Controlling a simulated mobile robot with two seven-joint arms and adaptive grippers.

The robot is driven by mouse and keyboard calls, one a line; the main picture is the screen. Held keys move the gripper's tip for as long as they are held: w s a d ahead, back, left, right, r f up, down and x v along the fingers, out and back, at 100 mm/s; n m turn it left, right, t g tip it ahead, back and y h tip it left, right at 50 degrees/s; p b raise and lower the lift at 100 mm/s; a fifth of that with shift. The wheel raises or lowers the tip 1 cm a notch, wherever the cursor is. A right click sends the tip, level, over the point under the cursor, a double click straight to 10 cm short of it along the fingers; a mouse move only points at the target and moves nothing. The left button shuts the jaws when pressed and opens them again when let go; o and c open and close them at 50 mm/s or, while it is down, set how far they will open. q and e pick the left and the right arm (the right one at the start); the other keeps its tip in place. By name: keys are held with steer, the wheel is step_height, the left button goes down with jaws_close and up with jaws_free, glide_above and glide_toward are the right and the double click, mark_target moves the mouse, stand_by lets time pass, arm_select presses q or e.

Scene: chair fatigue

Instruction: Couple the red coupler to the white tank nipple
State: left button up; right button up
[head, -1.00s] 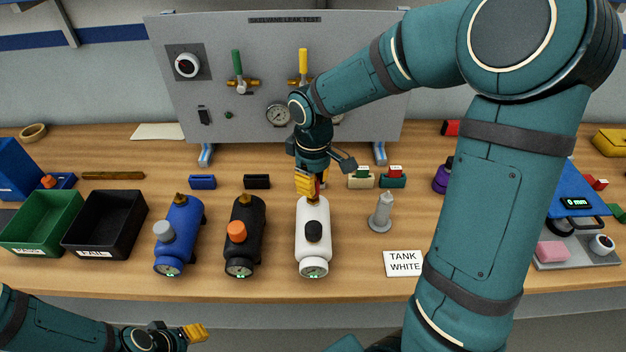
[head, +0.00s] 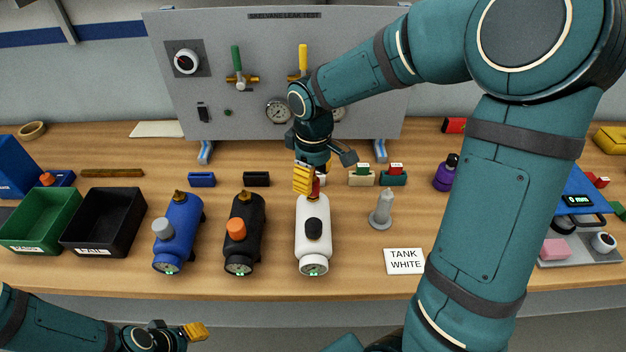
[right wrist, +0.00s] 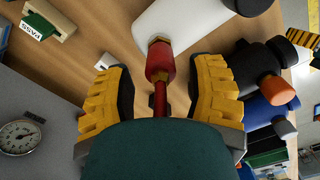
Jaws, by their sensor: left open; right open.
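The white tank (head: 313,235) lies on the bench with its nipple end away from me; it also shows in the right wrist view (right wrist: 190,25). The red coupler (right wrist: 160,62) sits in line at the brass nipple (right wrist: 158,40), seemingly touching it; whether it is latched I cannot tell. In the head view the coupler (head: 316,188) is partly hidden by my right gripper (head: 307,180). That gripper is open, with its yellow fingers on either side of the coupler and gaps beside it. My left gripper (head: 195,332) is open and empty at the bench's front edge.
A black tank (head: 245,250) and a blue tank (head: 178,240) lie to the left. A grey spindle-shaped part (head: 381,212) and a TANK WHITE card (head: 404,261) are to the right. The leak test panel (head: 220,50) stands behind. Green (head: 38,240) and black (head: 82,248) trays are far left.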

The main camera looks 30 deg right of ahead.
step_height(320, 180, up, 10)
steer(key=shift+r, duration=0.2)
stand_by(0.6)
